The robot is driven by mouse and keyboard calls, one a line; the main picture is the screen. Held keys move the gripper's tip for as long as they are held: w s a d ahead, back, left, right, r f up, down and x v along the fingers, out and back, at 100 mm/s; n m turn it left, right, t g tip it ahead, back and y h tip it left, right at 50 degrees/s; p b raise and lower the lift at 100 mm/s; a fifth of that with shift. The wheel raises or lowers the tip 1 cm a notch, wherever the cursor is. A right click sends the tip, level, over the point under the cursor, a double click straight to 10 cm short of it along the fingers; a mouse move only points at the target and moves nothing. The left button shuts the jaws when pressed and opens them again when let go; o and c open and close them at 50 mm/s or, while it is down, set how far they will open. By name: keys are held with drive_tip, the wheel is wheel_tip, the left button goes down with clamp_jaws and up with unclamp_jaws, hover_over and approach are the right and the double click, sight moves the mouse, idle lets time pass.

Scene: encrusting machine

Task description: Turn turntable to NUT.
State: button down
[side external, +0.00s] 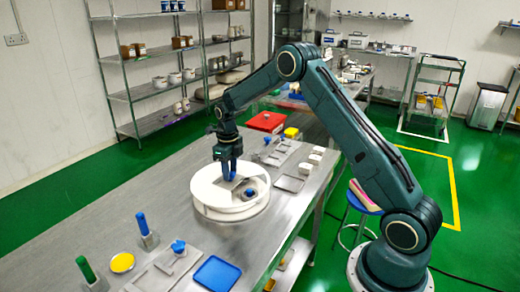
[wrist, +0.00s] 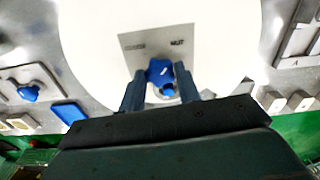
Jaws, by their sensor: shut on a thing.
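The white round turntable (side external: 238,206) sits on the steel table; it fills the upper middle of the wrist view (wrist: 220,70). On it is a grey label plate (wrist: 140,40) with the word NUT at its right side and a smaller, unreadable dark marking at its left. My gripper (side external: 230,178) is low over the turntable. In the wrist view my gripper (wrist: 161,92) is shut on a blue knob (wrist: 160,72) at the lower edge of the plate. A second blue knob (side external: 250,193) shows on the turntable in the side view.
Blue tray (side external: 216,273), yellow dish (side external: 122,262), and blue-handled (side external: 142,222) and green-handled (side external: 86,268) tools stand at the table's near end. Beyond the turntable are a red tray (side external: 266,121), a grey tray (side external: 289,183) and small white cups (side external: 310,162). Table left of the turntable is clear.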

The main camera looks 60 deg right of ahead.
drive_tip(key=shift+r+m, duration=0.15)
drive_tip(key=shift+m, duration=0.35)
drive_tip(key=c, duration=1)
unclamp_jaws()
wheel_tip(320, 180, up, 14)
idle(0.4)
